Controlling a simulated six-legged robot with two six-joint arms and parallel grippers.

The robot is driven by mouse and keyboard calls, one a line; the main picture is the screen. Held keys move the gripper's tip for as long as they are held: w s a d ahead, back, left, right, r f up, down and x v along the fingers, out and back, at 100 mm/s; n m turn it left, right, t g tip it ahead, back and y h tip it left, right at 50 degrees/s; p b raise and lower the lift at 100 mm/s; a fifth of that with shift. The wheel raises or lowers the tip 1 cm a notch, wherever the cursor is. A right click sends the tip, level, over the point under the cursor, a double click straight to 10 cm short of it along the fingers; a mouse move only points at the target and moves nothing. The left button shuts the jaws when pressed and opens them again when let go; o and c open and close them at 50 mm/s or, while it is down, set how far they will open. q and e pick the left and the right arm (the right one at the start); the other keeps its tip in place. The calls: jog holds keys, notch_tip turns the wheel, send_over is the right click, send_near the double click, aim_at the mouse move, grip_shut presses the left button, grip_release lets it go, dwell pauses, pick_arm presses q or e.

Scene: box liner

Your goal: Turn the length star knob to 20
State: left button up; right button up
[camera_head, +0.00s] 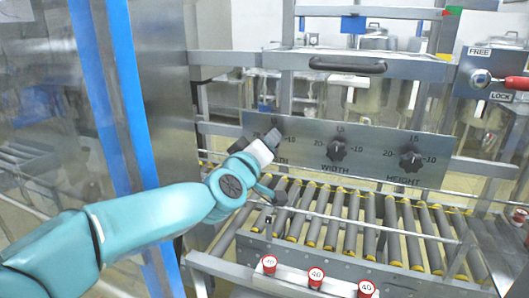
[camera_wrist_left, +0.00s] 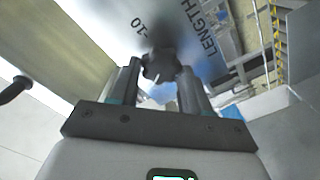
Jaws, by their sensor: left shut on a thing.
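The length star knob (camera_wrist_left: 160,66) is a dark knob on the grey panel, with the "LENGTH" label and a "-10" mark showing near it in the left wrist view. My left gripper (camera_wrist_left: 158,84) has one finger on each side of the knob and is shut on it. In the head view my left gripper (camera_head: 268,137) reaches the left end of the panel (camera_head: 375,146) and covers most of the length knob and its scale. The knob's pointer direction cannot be read clearly. My right gripper is not in view.
The width knob (camera_head: 337,150) and height knob (camera_head: 410,160) are on the same panel, to the right. A roller conveyor (camera_head: 345,222) lies below. Several red buttons (camera_head: 316,275) are on the front rail. A red-handled lever (camera_head: 495,81) is at the upper right.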

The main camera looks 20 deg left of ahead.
pick_arm(q)
jog(key=n+b, duration=0.4)
jog(key=n, duration=0.7)
jog(key=shift+f, duration=0.15)
jog(key=shift+n+b, duration=0.3)
jog(key=shift+n, duration=0.1)
jog(key=o, duration=0.8)
jog(key=shift+c, duration=0.2)
jog(key=o, duration=0.3)
jog(key=shift+w, duration=0.1)
